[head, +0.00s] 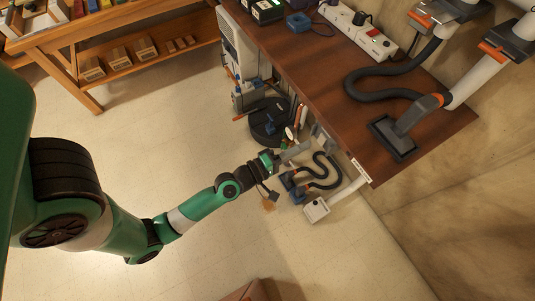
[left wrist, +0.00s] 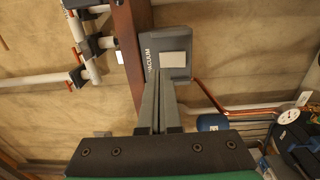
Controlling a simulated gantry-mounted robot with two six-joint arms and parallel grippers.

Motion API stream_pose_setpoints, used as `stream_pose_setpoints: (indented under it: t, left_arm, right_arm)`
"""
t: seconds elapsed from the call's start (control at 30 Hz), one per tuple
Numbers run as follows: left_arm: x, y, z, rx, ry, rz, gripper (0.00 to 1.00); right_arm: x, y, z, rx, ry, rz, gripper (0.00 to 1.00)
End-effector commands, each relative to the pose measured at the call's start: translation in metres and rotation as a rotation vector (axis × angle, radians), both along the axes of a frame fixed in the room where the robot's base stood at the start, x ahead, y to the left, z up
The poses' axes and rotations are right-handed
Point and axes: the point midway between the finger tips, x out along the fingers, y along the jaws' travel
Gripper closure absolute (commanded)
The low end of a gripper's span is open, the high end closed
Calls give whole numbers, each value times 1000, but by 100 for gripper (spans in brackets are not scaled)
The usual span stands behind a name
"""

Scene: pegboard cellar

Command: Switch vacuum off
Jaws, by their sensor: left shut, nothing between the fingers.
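A grey switch box (left wrist: 180,72) marked VACUUM shows in the left wrist view, fixed beside the brown bench edge. A pale rectangular rocker (left wrist: 174,58) is on its face; I cannot tell which way it is tipped. My left gripper (left wrist: 160,74) is shut and empty. Its fingertips overlap the lower left of the box, just below the rocker; I cannot tell if they touch. In the head view my left gripper (head: 305,147) is beside the bench's front edge, and the box is hard to make out there. My right gripper is not in view.
The brown bench (head: 330,85) carries a power strip (head: 358,32) and a floor nozzle (head: 392,137) on a dark hose. Below its edge are a dark round machine (head: 268,122), black hoses (head: 322,172) and white pipe. The pale floor (head: 170,130) is largely clear.

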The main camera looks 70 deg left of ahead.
Motion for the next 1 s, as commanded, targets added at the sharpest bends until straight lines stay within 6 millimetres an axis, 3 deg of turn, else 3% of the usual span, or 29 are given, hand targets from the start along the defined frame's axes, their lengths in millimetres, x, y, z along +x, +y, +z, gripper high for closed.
stream_pose_setpoints:
  t: [0.2,0.4,1.0]
  left_arm:
    - [-56,-9,0,-2,4,4,100]
    - [-86,-14,5,-1,4,5,100]
    - [-93,-16,10,-1,3,2,100]
  right_arm:
    - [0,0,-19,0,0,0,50]
    - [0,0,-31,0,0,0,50]
    - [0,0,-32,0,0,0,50]
